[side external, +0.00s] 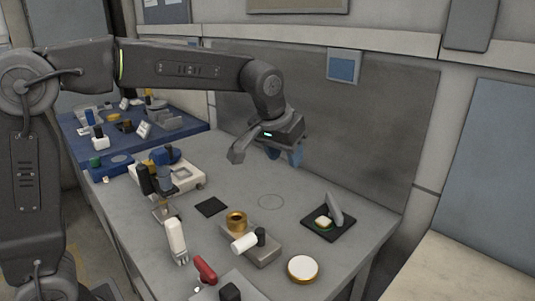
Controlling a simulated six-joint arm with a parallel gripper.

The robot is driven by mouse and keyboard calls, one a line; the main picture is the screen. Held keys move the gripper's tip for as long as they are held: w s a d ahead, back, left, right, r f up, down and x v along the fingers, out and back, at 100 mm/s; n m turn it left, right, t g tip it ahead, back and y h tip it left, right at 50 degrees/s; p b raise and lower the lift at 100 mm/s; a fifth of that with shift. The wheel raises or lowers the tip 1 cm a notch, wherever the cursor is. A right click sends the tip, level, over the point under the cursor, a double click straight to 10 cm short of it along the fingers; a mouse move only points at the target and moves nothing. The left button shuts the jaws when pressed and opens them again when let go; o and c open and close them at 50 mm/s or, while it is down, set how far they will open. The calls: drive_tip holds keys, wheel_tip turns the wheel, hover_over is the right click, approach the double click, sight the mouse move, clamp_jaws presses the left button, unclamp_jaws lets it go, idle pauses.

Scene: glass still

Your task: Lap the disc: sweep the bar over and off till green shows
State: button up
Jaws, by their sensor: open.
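My gripper (267,154) is open and empty, high above the back of the grey table, with its two fingers spread wide. To its right and lower, a black square pad (345,233) lies on the table. On the pad sit a small pale block or disc (323,222) with a yellow-green edge and a grey bar-like piece (334,208) leaning beside it. Whether the bar touches the disc I cannot tell. A round white disc with a brass rim (303,268) lies near the front edge. My gripper touches none of these.
A brass cup (236,221) and a white cylinder (244,243) are on a grey block at centre. A microscope-like device (162,185), a white brush-like tool (176,238) and a red-handled item (205,269) stand left. A blue bench (75,125) holds small parts. The table around the faint circle (271,202) is clear.

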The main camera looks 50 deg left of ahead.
drive_tip(key=shift+s+a+r+m, duration=0.1)
drive_tip(key=shift+s+a+m, duration=0.1)
drive_tip(key=shift+s, duration=0.4)
drive_tip(key=shift+s+a+r+m, duration=0.1)
drive_tip(key=shift+s+a+m, duration=0.1)
drive_tip(key=shift+s, duration=0.45)
drive_tip(key=shift+s+a+r+m, duration=0.1)
drive_tip(key=shift+s+a+m, duration=0.1)
drive_tip(key=shift+s, duration=0.4)
drive_tip(key=shift+w, duration=0.1)
drive_tip(key=m+g+y, duration=0.2)
drive_tip(key=m+y, duration=0.1)
drive_tip(key=m, duration=2.3)
hover_over(336, 207)
drive_tip(key=s+d, duration=0.3)
drive_tip(key=d, duration=0.1)
wheel_tip(336, 207, down, 9)
drive_tip(key=x, duration=1.3)
drive_tip(key=shift+w+a+f, duration=0.1)
drive_tip(key=shift+w+f, duration=0.05)
drive_tip(key=shift+f, duration=0.05)
clamp_jaws()
